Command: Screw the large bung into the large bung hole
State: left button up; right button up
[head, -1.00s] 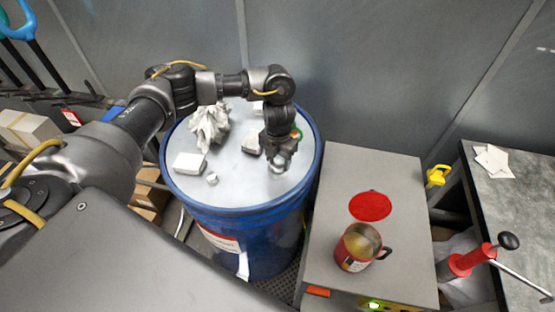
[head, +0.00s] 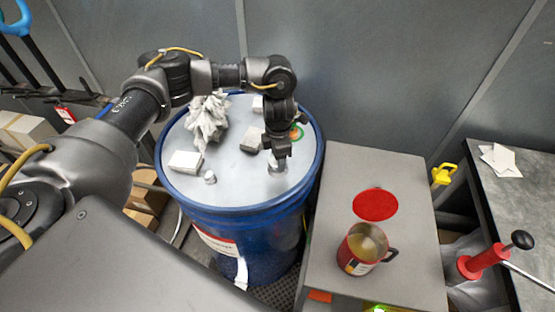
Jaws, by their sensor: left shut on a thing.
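The blue drum (head: 240,222) stands in the middle with a pale grey lid (head: 238,186). My left gripper (head: 278,158) points down over the right part of the lid. It is shut on a silvery round bung (head: 277,168), taken to be the large bung, at or just above the lid surface. The gripper and bung hide any hole under them, and I cannot tell whether the threads are engaged. A smaller silvery plug (head: 209,177) stands on the lid at the front left. My right gripper is not in view.
On the lid are crumpled white cloth (head: 207,122), a white block (head: 185,162), a grey block (head: 250,140) and a green-orange ring (head: 297,132). Right of the drum, a grey cabinet (head: 330,225) bears a mug (head: 360,250) and a red disc (head: 375,204).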

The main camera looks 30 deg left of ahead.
pick_arm(q)
jog(key=shift+d+m, duration=0.1)
jog(key=shift+m, duration=0.5)
jog(key=shift+f+m+b, duration=0.2)
jog(key=shift+m+b, duration=0.9)
jog(key=shift+m, duration=0.4)
jog(key=shift+r+m, duration=0.1)
jog(key=shift+m, duration=0.4)
jog(key=shift+r+m, duration=0.1)
jog(key=shift+m, duration=0.2)
